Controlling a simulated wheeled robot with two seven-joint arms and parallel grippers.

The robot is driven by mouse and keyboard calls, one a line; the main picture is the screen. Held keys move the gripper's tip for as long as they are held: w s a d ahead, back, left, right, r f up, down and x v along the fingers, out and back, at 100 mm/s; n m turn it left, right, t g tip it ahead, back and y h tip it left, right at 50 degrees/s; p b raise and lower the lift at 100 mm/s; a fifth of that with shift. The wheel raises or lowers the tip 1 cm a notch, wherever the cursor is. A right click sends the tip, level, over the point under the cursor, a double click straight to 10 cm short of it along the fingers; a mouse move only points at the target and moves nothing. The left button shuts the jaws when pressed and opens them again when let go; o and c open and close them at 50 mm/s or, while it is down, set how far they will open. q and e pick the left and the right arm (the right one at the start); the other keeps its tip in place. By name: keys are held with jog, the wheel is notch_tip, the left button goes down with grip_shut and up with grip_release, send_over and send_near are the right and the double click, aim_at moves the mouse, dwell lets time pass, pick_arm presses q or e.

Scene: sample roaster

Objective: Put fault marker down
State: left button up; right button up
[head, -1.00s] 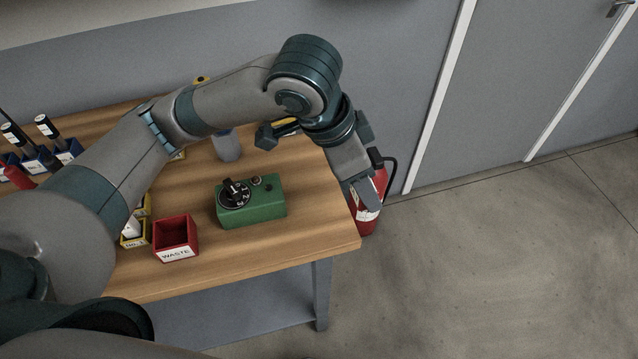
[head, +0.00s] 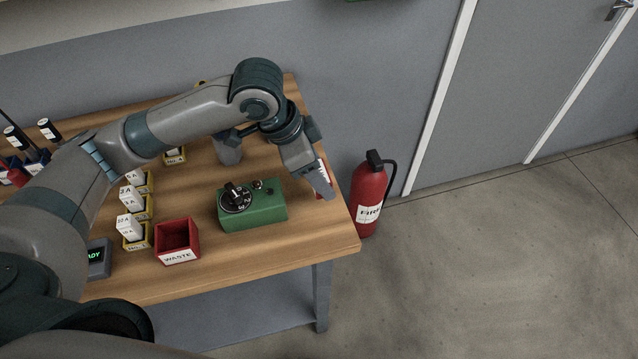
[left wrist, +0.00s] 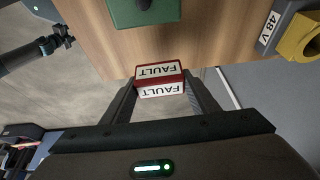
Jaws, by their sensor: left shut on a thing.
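The fault marker is a small red block with white plates reading FAULT (left wrist: 160,72) in the left wrist view. My left gripper (left wrist: 161,84) is shut on it, with one finger on each side. In the head view the left gripper (head: 325,192) is over the right end of the wooden table (head: 310,235), to the right of the green box. A red and white sliver of the marker (head: 322,179) shows there beside the fingers; the rest is hidden. I cannot tell whether the marker touches the tabletop.
A green box with a black dial (head: 255,213) stands left of the gripper. A red WASTE bin (head: 177,252) and labelled blocks in yellow holders (head: 137,235) are further left. A fire extinguisher (head: 368,195) stands beyond the table's right edge. The front right table corner is clear.

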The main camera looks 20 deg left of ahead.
pick_arm(q)
jog(key=shift+f, duration=0.55)
jog(key=shift+f+p, duration=0.3)
jog(key=shift+f, duration=1.2)
pick_arm(e)
jog(key=s, duration=0.1)
jog(key=s+d, duration=0.1)
jog(key=shift+s+f+g, duration=0.15)
jog(key=shift+s+g, duration=0.2)
jog(key=shift+g, duration=0.05)
pick_arm(q)
jog(key=o, duration=1)
jog(key=shift+f, duration=0.1)
jog(key=shift+o, duration=0.2)
pick_arm(e)
jog(key=shift+w, duration=0.1)
jog(key=shift+w, duration=0.2)
